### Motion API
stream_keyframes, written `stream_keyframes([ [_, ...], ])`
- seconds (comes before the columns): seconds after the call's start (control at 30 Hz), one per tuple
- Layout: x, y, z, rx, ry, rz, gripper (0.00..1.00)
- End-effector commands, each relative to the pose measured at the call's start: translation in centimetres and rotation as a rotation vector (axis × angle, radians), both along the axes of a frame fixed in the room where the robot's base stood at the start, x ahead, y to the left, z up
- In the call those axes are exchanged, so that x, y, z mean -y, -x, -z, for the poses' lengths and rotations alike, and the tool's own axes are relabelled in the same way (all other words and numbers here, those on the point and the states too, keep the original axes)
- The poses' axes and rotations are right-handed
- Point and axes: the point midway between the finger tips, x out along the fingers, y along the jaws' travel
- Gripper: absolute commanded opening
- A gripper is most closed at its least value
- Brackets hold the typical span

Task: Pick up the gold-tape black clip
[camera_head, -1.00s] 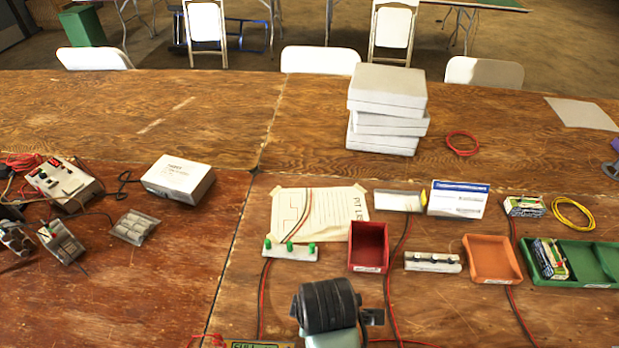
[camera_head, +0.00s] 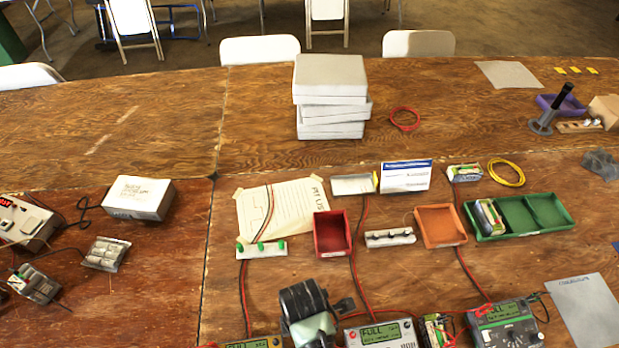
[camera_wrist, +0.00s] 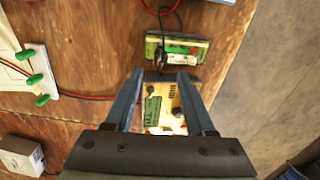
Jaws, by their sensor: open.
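In the head view, a white strip (camera_head: 390,238) between the red and orange bins carries small black clips. They are too small to show any gold tape, so I cannot tell which one has it. A second white strip (camera_head: 262,249) to the left holds green clips, which also show at the left in the wrist view (camera_wrist: 37,75). My gripper (camera_wrist: 160,74) is open in the wrist view, its fingers apart with nothing held.
A red bin (camera_head: 332,252), an orange bin (camera_head: 463,239) and a green divided bin (camera_head: 505,234) stand around the black-clip strip. A stack of white boxes (camera_head: 330,80) stands behind. The table's back middle is mostly bare.

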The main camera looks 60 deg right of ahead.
Motion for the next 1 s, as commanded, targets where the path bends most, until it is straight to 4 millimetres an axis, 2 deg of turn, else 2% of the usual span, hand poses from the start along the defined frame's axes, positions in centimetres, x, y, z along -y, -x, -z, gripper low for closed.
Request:
stream_keyframes([
  [0.17, 0.2, 0.2, 0.9, -0.001, -0.001, 0.001, 0.55],
  [0.5, 0.9, 0.9, 5.0, 0.0, 0.0, 0.0, 0.55],
  [0.83, 0.9, 0.9, 5.5, 0.001, 0.001, -0.001, 0.55],
  [1.0, 0.9, 0.9, 5.5, 0.001, 0.001, 0.0, 0.24],
])
